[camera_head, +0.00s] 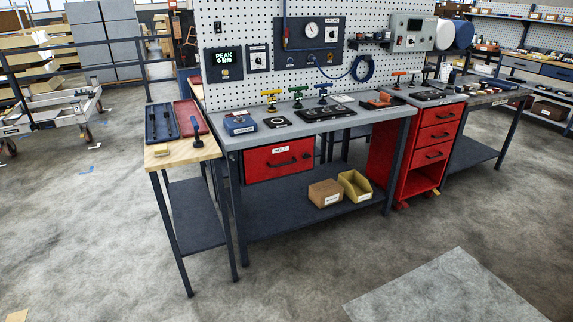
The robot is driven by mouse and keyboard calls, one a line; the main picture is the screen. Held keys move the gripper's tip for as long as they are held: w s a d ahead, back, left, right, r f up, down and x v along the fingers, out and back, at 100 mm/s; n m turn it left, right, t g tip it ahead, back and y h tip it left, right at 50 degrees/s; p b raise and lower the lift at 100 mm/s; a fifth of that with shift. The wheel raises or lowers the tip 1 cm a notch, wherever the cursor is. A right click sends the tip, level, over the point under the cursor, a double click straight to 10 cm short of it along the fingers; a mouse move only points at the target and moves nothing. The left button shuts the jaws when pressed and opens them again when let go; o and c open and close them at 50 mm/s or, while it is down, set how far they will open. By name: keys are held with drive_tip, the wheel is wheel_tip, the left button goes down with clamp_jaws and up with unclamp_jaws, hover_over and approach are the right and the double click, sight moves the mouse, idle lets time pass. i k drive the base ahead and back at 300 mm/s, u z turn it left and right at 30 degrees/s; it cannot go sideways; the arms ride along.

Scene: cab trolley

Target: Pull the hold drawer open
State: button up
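The hold drawer (265,163) is a red drawer front with a white label reading HOLD, hung under the left part of the grey workbench top (350,125). Its dark bar handle (283,162) runs across the middle of the front. The drawer looks shut, its front about in line with the bench edge. My gripper is not in this view, so where it is relative to the handle cannot be seen.
A narrow side table (170,156) with trays stands left of the bench. A red drawer cabinet (432,150) is at its right. A cardboard box (324,193) and a yellow bin (355,186) sit on the lower shelf (280,215). The floor in front is clear.

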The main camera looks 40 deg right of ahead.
sight(266, 162)
drive_tip(key=i, duration=0.9)
drive_tip(key=u, duration=0.05)
